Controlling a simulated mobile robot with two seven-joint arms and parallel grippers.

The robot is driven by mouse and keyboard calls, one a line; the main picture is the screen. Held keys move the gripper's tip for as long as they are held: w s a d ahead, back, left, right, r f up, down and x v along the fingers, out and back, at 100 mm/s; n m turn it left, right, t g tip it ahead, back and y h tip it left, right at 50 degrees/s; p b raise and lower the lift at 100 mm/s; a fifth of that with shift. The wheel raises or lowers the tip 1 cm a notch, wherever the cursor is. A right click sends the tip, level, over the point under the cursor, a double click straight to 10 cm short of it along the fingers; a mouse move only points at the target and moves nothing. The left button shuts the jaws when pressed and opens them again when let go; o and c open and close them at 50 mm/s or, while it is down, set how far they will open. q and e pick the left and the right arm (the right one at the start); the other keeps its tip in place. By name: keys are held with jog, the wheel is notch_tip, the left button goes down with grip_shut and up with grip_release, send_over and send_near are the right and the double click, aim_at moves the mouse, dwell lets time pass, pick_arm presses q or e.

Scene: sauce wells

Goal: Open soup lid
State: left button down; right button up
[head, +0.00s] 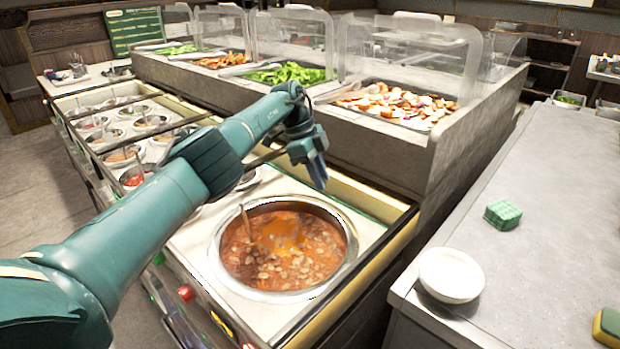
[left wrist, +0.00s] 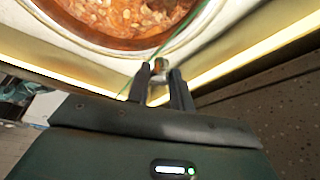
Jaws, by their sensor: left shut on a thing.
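The soup pot (head: 352,262) is a round steel-rimmed well of red-brown soup (head: 265,268) in the counter; a handle stands in it at the left. The soup shows in plain view. My left gripper (head: 318,172) is over the pot's far right side, pointing down. In the left wrist view its fingers (left wrist: 161,76) are shut on a small metal knob (left wrist: 158,66). A thin green edge (left wrist: 185,38) runs past the knob, apparently the rim of a clear soup lid seen nearly edge-on. The lid's outline is not clear in the head view. My right gripper is out of view.
Smaller sauce wells (head: 122,132) line the counter at left. A raised salad bar (head: 395,145) with clear guards stands behind the pot. The right counter (head: 550,250) holds a white bowl stack (head: 450,274), a green block (head: 503,214) and a sponge (head: 609,325).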

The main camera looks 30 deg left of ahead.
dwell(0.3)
pick_arm(q)
jog(key=c, duration=1.2)
grip_release()
jog(key=shift+c, duration=0.2)
jog(key=p+v, duration=0.6)
jog(key=p, duration=0.1)
jog(key=shift+r, duration=0.4)
jog(key=p+v, duration=0.6)
jog(key=p, duration=0.1)
jog(key=shift+a+r, duration=0.2)
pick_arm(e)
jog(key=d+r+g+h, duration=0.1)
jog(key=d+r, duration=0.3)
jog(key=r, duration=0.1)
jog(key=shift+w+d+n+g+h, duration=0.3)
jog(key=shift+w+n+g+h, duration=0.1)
pick_arm(q)
jog(key=shift+c, duration=0.3)
